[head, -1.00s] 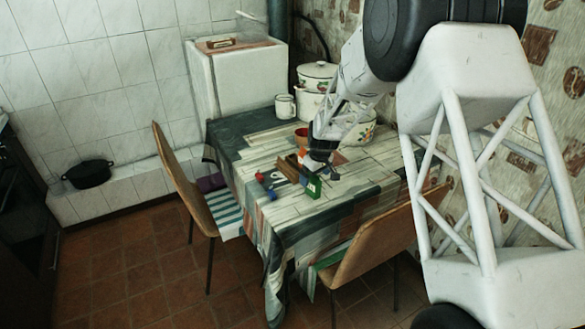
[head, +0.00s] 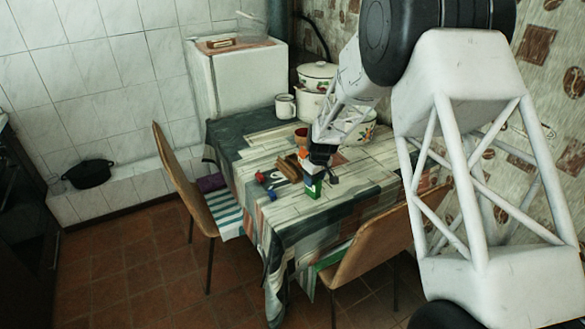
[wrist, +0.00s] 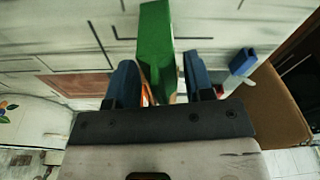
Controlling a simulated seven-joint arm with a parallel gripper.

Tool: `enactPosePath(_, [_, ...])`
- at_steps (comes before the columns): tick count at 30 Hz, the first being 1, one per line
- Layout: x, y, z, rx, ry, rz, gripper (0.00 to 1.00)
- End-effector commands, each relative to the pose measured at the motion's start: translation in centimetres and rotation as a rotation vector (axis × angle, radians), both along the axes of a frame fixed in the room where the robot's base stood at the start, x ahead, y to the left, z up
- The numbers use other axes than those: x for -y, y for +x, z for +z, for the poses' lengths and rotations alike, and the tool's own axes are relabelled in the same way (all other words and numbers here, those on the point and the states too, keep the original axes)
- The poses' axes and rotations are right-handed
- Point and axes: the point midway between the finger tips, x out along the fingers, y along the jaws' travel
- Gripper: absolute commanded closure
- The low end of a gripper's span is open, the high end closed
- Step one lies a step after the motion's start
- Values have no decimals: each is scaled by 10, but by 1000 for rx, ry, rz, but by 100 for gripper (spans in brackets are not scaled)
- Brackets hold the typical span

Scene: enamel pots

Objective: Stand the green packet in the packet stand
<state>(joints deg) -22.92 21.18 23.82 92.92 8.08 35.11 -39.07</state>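The green packet (head: 313,189) stands on the table near its front edge. It has a white and orange part near the top. My gripper (head: 320,172) is right above it, pointing down, with its fingers around its upper part. In the wrist view the green packet (wrist: 157,50) lies between the two blue fingers of my gripper (wrist: 160,82). The fingers are apart, with a gap visible on the right side of the packet. A brown wooden holder (head: 287,168), which looks like the packet stand, is just left of the packet. My gripper partly hides both.
A blue item (head: 271,194) and a red item (head: 260,177) lie left of the packet. A reddish cup (head: 301,136), a white mug (head: 285,106) and enamel pots (head: 317,77) stand farther back. Chairs (head: 188,185) flank the table. The front tabletop is mostly clear.

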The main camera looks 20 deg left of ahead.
Motion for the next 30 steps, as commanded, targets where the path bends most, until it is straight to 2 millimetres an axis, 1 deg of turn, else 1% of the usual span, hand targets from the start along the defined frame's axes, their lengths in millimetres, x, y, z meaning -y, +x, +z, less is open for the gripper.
enactPosePath(1, [0,0,0,0,0,0,60])
enactPosePath(6, [0,0,0,0,0,0,84])
enactPosePath(17, [0,0,1,0,0,0,84])
enactPosePath(30, [0,0,14,1,0,0,84])
